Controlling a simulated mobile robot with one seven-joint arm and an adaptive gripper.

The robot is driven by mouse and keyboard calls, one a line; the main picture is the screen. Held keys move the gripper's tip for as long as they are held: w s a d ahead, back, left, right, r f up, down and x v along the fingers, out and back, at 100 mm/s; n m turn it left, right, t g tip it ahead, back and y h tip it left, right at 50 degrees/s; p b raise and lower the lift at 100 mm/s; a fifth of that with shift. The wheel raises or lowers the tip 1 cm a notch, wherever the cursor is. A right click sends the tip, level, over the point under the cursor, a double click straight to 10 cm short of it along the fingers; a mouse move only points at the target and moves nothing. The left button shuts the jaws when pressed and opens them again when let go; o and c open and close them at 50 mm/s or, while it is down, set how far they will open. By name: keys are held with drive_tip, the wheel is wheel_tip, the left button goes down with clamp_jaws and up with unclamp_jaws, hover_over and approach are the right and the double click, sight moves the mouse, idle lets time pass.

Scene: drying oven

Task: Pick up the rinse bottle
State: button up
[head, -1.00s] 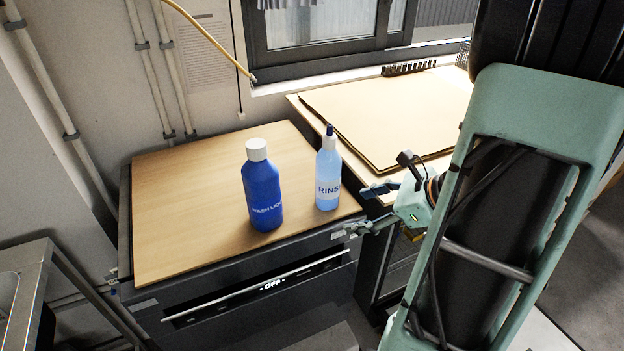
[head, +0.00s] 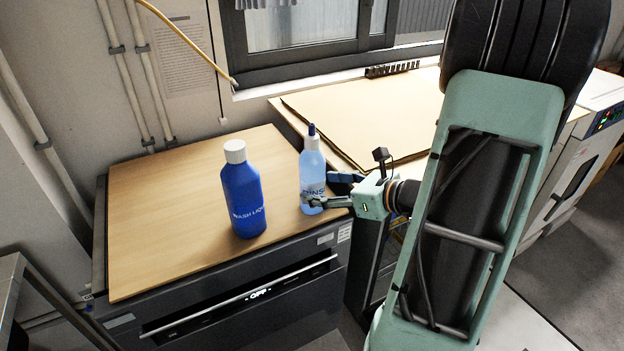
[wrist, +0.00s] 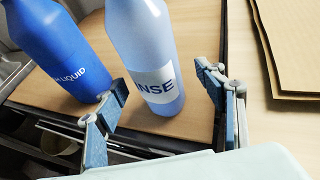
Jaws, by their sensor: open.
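The rinse bottle (head: 312,169) is light blue with a dark blue nozzle and a white label. It stands upright near the right edge of the wooden top (head: 165,200). My gripper (head: 322,190) is open at the bottle's right side, its fingers reaching toward the lower body. In the wrist view the bottle (wrist: 146,55) stands ahead, between the lines of my two open fingers (wrist: 155,105). Whether a finger touches it I cannot tell. The dark blue wash liquid bottle (head: 242,190) with a white cap stands upright to its left.
To the right is a bench with flat cardboard sheets (head: 370,115). The wash liquid bottle is close to my left finger in the wrist view. The left of the wooden top is clear.

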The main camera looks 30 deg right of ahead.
sight(312, 185)
drive_tip(key=x, duration=0.3)
drive_tip(key=shift+w+a+f, duration=0.1)
drive_tip(key=shift+w+a, duration=0.15)
drive_tip(key=shift+a, duration=0.05)
drive_tip(key=c, duration=1.5)
drive_tip(key=shift+c, duration=0.5)
drive_tip(key=shift+r, duration=0.2)
